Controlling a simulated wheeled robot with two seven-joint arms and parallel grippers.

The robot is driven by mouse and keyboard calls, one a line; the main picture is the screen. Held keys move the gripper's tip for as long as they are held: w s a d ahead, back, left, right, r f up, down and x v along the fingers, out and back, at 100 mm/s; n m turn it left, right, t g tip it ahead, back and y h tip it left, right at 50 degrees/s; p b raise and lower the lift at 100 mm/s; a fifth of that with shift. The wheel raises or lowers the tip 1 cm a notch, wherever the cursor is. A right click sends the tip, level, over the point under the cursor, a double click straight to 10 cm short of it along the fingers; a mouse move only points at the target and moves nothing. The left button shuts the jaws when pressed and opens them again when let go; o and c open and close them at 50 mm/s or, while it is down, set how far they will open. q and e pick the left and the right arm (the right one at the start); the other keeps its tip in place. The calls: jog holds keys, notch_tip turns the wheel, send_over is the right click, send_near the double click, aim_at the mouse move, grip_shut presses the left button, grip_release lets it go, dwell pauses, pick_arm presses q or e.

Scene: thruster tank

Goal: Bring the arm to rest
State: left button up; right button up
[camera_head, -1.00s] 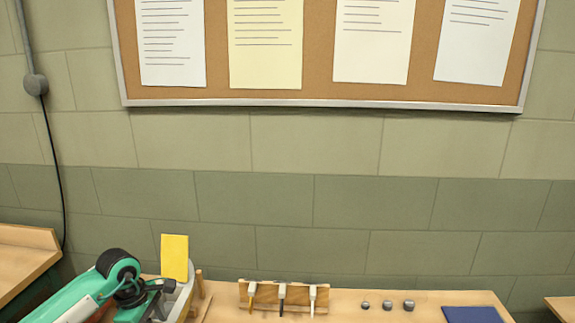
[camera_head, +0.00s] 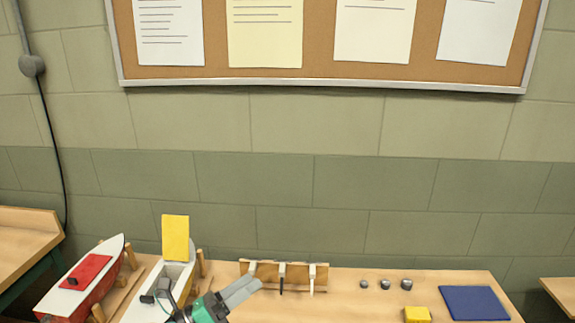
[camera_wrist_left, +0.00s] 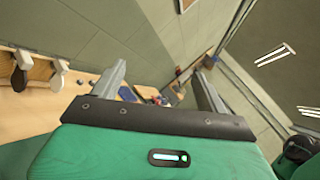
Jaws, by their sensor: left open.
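My left gripper (camera_head: 250,285) is low in the head view, just right of the white boat, with its grey fingers pointing up and right. In the left wrist view my left gripper (camera_wrist_left: 160,82) has its two fingers wide apart with nothing between them. My right gripper is in neither view.
A white boat (camera_head: 141,311) with a raised yellow panel (camera_head: 175,238) and a red-and-white boat (camera_head: 60,303) stand on the table (camera_head: 340,308) at left. A wooden rack (camera_head: 268,270) with tools, several small grey parts (camera_head: 385,284), a yellow block (camera_head: 417,314) and a blue mat (camera_head: 473,303) lie rightward. Bare tabletop lies between.

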pick_arm(q)
jog(key=s+a+f+n+t+y, duration=0.2)
jog(key=a+f+n+y, duration=0.6)
jog(key=n, duration=0.7)
jog(key=s+a+f+n+t+y, duration=0.25)
jog(key=a+n+y, duration=0.35)
jog(key=n+y, duration=0.6)
jog(key=s+f+n+g+h, duration=0.1)
jog(key=s+f+n+g, duration=0.5)
jog(key=s, duration=0.5)
jog(key=s+f+n+g+h, duration=0.2)
jog(key=s+f+n+g, duration=0.2)
jog(key=s+f+g, duration=0.6)
notch_tip(320, 180, down, 29)
jog(key=s+t, duration=0.2)
jog(key=s+a+f+g, duration=0.1)
jog(key=s+a+f, duration=0.2)
jog(key=s+f, duration=1.6)
jog(key=shift+a+f, duration=0.2)
